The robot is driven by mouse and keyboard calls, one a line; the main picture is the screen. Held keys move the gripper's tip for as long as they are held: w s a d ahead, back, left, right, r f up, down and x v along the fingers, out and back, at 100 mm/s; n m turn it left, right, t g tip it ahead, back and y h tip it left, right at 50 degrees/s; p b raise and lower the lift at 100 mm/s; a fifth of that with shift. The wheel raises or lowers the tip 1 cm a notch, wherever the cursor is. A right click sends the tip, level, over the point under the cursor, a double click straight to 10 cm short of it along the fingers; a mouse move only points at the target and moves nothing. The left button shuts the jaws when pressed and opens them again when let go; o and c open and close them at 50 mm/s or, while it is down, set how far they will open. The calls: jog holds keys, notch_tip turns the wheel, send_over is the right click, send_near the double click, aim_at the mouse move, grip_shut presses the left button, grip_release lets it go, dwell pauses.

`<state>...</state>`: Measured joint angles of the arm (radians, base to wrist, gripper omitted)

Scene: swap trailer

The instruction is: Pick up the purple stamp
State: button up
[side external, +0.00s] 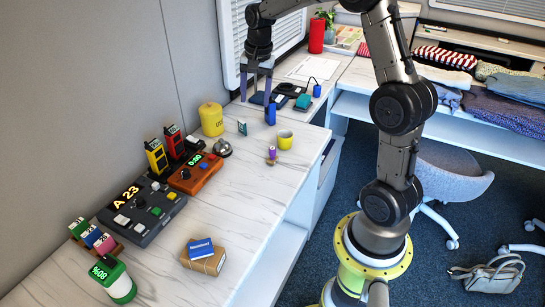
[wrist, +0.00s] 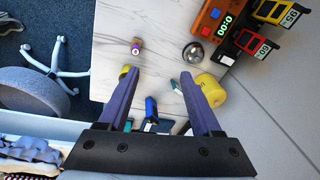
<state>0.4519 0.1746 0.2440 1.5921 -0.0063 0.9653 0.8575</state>
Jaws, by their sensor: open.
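The purple stamp (side external: 272,154) is a small upright piece with a purple part and a wooden-brown part.
A blue object (side external: 270,115) stands close by my gripper. A yellow canister (side external: 211,119), a silver bell (side external: 223,149) and a small teal item (side external: 242,128) are left of the stamp. An orange device (side external: 193,173) lies further left. The counter in front of the stamp is clear.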

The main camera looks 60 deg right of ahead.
jog(key=m+g, duration=0.2)
send_over(272, 148)
notch_tip(272, 148, down, 10)
jog(key=shift+y, duration=0.4)
notch_tip(272, 148, down, 13)
jog(key=shift+r, duration=0.15)
grip_shut()
